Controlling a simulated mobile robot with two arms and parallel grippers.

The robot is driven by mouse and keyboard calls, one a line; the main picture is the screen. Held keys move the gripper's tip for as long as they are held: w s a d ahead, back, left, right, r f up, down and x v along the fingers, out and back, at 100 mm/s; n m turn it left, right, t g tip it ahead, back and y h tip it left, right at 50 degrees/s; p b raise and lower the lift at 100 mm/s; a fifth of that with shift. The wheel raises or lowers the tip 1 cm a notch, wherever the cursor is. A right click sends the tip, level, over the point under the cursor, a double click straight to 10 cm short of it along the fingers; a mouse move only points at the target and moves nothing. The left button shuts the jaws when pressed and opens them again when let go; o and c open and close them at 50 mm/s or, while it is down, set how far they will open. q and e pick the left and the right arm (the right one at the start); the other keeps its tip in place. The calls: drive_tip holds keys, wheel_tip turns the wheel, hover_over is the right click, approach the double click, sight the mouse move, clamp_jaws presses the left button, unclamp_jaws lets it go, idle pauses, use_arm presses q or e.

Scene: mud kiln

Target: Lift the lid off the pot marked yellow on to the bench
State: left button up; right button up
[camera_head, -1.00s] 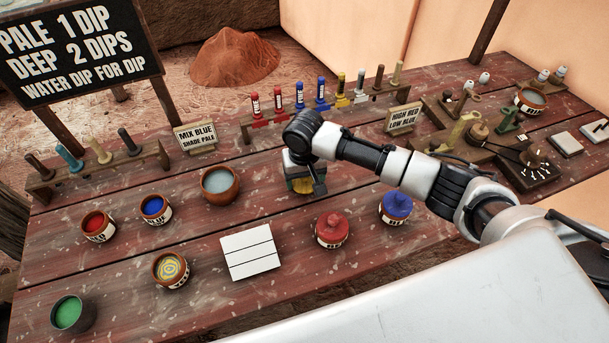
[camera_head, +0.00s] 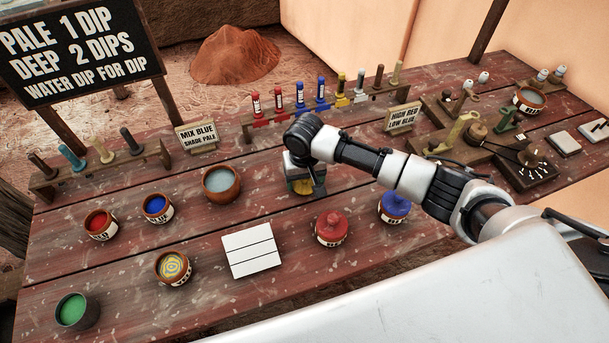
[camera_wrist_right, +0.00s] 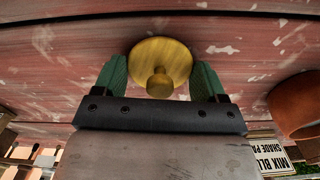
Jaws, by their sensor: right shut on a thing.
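My right gripper (camera_head: 305,182) is over the middle of the bench (camera_head: 110,270), pointing down. In the right wrist view its green fingers (camera_wrist_right: 161,80) are on either side of a round yellow lid (camera_wrist_right: 160,57) with a knob, shut on it. A bit of the yellow lid (camera_head: 304,188) shows below the gripper in the head view. Whether it touches the bench is hard to tell. My left gripper is not in view.
A red-lidded pot (camera_head: 331,230) and a blue-lidded pot (camera_head: 394,206) stand right of the white tile (camera_head: 248,250). Open red (camera_head: 100,224) and blue (camera_head: 157,208) pots, a water bowl (camera_head: 221,184) and a green cup (camera_head: 74,311) stand left.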

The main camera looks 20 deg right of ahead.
drive_tip(key=o, duration=1)
drive_tip(key=shift+c, duration=0.2)
drive_tip(key=shift+r, duration=0.1)
wheel_tip(320, 180, up, 7)
drive_tip(key=p, duration=0.9)
drive_tip(key=shift+r, duration=0.2)
drive_tip(key=shift+f, duration=0.1)
